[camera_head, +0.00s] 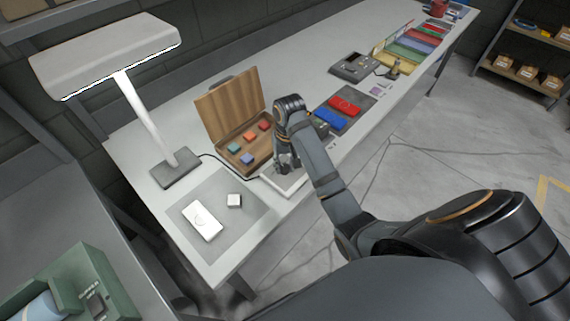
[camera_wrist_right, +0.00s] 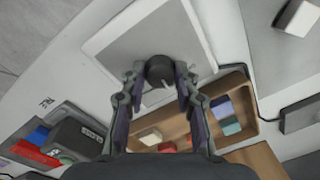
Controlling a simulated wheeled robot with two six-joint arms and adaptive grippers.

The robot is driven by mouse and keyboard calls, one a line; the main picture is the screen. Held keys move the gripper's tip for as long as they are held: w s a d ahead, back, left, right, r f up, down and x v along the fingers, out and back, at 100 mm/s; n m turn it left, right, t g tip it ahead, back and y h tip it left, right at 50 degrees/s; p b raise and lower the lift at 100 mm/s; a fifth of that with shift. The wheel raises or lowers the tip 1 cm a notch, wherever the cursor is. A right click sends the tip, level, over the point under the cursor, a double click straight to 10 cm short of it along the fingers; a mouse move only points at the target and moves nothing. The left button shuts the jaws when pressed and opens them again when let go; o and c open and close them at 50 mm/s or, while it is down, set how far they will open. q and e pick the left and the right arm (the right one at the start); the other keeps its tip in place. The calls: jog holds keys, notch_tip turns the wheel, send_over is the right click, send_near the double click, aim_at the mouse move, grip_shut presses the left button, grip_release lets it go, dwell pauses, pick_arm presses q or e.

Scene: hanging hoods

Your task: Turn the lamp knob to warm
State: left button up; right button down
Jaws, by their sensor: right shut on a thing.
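The dark round lamp knob (camera_wrist_right: 160,69) stands on a pale square panel (camera_wrist_right: 125,42) in the right wrist view. A light pointer mark shows on the knob, towards the lower right of its top. My right gripper (camera_wrist_right: 158,80) has a finger on each side of the knob and is shut on it. In the head view my right gripper (camera_head: 284,164) points down onto the panel (camera_head: 289,185) and hides the knob. The white desk lamp (camera_head: 110,55) stands at the left on its grey base (camera_head: 176,168). Any warm or cool markings are too small to read. My left gripper is out of view.
An open wooden case (camera_head: 229,107) with several coloured blocks sits close beside the gripper. A grey mat (camera_head: 240,225) with white pieces lies in front. Red and blue items (camera_head: 344,105) lie to the right. A black cable (camera_head: 213,156) runs from the lamp base.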

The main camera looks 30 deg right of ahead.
aim_at(286, 168)
jog(key=shift+r+p, duration=0.15)
jog(key=shift+p, duration=0.3)
jog(key=m+p, duration=0.8)
jog(key=p, duration=0.4)
jog(key=shift+s+p, duration=0.1)
jog(key=shift+p, duration=0.2)
jog(key=shift+a+f+m+p, duration=0.1)
jog(key=shift+f+m+p, duration=0.1)
jog(key=shift+m+p, duration=1.2)
jog(key=c, duration=1)
grip_release()
jog(key=shift+r, duration=0.2)
jog(key=r, duration=1.1)
jog(key=shift+s+r, duration=0.2)
jog(key=shift+r, duration=0.05)
